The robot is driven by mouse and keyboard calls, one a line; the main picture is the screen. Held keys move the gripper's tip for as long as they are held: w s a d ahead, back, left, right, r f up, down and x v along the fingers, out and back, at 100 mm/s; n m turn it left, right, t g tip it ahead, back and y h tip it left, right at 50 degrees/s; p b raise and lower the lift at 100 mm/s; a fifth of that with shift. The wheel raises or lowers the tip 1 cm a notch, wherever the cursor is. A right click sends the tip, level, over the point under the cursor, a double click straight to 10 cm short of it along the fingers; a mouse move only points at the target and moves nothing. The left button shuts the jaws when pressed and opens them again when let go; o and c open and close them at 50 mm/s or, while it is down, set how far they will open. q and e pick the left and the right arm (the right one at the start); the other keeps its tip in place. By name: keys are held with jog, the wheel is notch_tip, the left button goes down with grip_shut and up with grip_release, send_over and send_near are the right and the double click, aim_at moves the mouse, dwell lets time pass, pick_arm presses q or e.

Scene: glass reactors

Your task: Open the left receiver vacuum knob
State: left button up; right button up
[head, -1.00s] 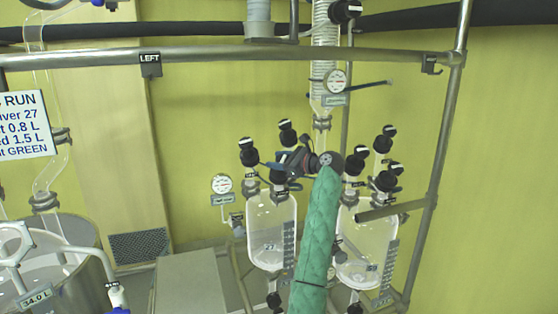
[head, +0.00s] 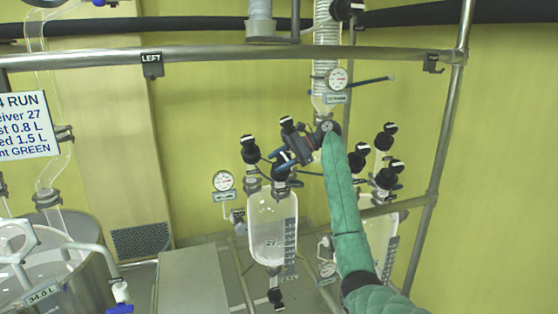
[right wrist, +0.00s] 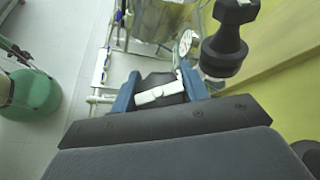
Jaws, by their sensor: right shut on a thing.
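The left receiver (head: 272,222) is a clear glass vessel in the middle of the head view, with several black knobs on top. My right gripper (head: 283,160) reaches in from the right at the receiver's top. In the right wrist view its blue fingers (right wrist: 158,92) stand on both sides of a black knob with a white bar (right wrist: 160,94), shut on it. The bar lies slightly tilted across the gap between the fingers. In the head view this knob (head: 281,174) is partly hidden by the gripper. I cannot read its label. My left gripper is not in view.
Other black knobs stand close by, at the left (head: 250,152) and behind (head: 288,125). A second glass receiver (head: 383,240) is partly behind my right arm. A round gauge (head: 223,181) is at the left. A metal rail (head: 230,54) crosses above.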

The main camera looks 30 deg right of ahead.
jog(key=shift+s+f+n+g+h, duration=0.1)
jog(key=shift+n+g+h, duration=0.05)
jog(key=shift+n+g, duration=0.45)
jog(key=shift+s+f+n+g+h, duration=0.1)
jog(key=shift+n+g+h, duration=0.05)
jog(key=shift+n+g, duration=0.4)
jog(key=shift+g, duration=0.25)
jog(key=o, duration=1)
jog(key=shift+w, duration=0.1)
